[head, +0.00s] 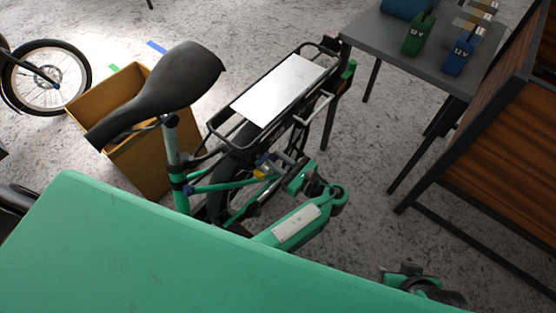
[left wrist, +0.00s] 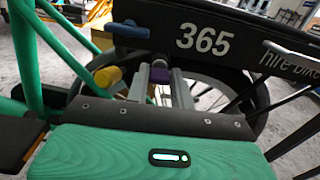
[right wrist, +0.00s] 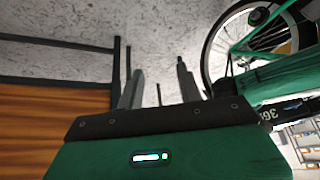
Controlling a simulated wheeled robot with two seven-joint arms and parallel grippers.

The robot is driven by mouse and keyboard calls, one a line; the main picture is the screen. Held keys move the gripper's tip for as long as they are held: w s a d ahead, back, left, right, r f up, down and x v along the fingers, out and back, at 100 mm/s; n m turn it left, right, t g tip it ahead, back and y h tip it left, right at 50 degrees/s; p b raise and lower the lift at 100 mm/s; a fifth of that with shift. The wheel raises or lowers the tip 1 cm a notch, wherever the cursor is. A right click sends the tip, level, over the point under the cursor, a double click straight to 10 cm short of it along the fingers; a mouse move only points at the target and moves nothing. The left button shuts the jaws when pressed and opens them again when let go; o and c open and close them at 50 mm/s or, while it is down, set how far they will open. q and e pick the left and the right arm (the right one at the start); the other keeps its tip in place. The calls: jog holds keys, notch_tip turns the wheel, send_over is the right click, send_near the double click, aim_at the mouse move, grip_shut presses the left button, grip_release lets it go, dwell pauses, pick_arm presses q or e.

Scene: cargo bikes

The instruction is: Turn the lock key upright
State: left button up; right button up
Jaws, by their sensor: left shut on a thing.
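A yellow knob (left wrist: 107,77) sits just left of the fingers. In the head view the left gripper (head: 275,165) is low beside the rear wheel. The fingers hide much of the key, so I cannot tell its exact angle. My right gripper (right wrist: 158,85) is open and empty, away from the lock.
A dark panel marked 365 (left wrist: 205,38) crosses above the left fingers. A rear rack with a white plate (head: 278,90) stands over the wheel. A cardboard box (head: 140,155) is behind the saddle (head: 160,90). A grey table (head: 390,45) holds 12 V batteries, and a wooden bench (head: 510,160) is right.

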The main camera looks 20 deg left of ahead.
pick_arm(q)
jog(key=n+p, duration=0.1)
jog(key=n, duration=0.2)
jog(key=shift+n, duration=0.6)
pick_arm(e)
jog(key=shift+s+d+r+g+h, duration=0.25)
jog(key=shift+s+d+g+h, duration=0.15)
jog(key=shift+s+d+g, duration=0.45)
jog(key=shift+w, duration=0.1)
pick_arm(q)
jog(key=o, duration=1)
jog(key=shift+s, duration=0.1)
pick_arm(e)
jog(key=shift+d, duration=0.1)
